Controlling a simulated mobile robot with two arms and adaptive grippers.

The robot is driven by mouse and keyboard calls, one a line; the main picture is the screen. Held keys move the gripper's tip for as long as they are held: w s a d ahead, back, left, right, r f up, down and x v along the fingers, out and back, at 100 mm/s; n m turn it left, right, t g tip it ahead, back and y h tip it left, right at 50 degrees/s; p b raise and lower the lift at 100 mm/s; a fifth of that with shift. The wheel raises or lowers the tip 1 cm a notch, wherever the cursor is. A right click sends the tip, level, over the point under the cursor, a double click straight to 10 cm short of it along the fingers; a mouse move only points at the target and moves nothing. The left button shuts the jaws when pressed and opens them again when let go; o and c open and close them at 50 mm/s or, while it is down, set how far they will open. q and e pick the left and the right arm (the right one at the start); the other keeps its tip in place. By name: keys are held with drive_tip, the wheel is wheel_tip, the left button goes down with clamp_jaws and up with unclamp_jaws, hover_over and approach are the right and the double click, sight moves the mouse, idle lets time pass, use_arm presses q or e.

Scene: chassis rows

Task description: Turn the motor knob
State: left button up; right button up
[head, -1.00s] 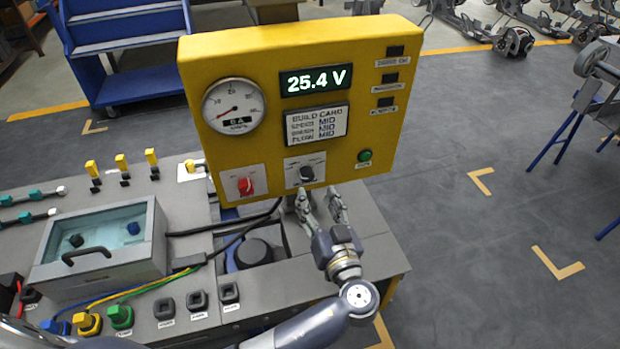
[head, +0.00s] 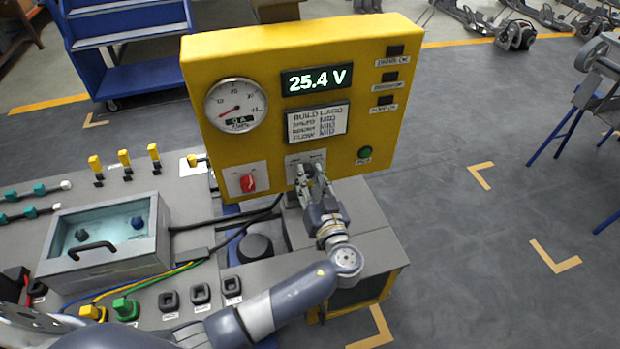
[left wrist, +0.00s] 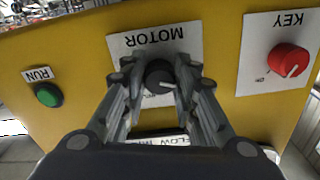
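The yellow control panel (head: 350,150) stands upright on the grey bench. Its motor knob (left wrist: 159,76) is black with a pale pointer line and sits on a white plate (left wrist: 186,40) lettered MOTOR, upside down in the left wrist view. My left gripper (head: 313,168) is at the panel's lower middle and hides most of the knob in the head view. In the left wrist view, the fingers of my left gripper (left wrist: 158,75) lie on both sides of the knob, close against it. My right gripper is not in view.
A red key switch (head: 247,183) sits left of the knob, a green run button (head: 365,152) right of it. The gauge (head: 236,105) needle is low; the display (head: 317,79) reads 25.4 V. A clear-lidded box (head: 105,235) and cables lie on the bench left.

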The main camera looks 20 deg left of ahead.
use_arm(q)
drive_tip(key=shift+m, duration=0.4)
drive_tip(key=shift+m+b, duration=0.3)
drive_tip(key=shift+b, duration=0.1)
drive_tip(key=shift+m+b, duration=0.35)
drive_tip(key=shift+m, duration=1.75)
drive_tip(key=m, duration=0.2)
drive_tip(key=shift+a+r+m, duration=0.1)
drive_tip(key=shift+m, duration=0.2)
drive_tip(key=m, duration=0.2)
drive_tip(key=m+p, duration=0.1)
drive_tip(key=m, duration=0.1)
drive_tip(key=shift+r+m, duration=0.2)
drive_tip(key=shift+m, duration=0.1)
drive_tip(key=m+p, duration=0.1)
drive_tip(key=m, duration=0.2)
drive_tip(key=shift+m, duration=0.3)
drive_tip(key=shift+m+p, duration=0.3)
drive_tip(key=shift+m, duration=0.3)
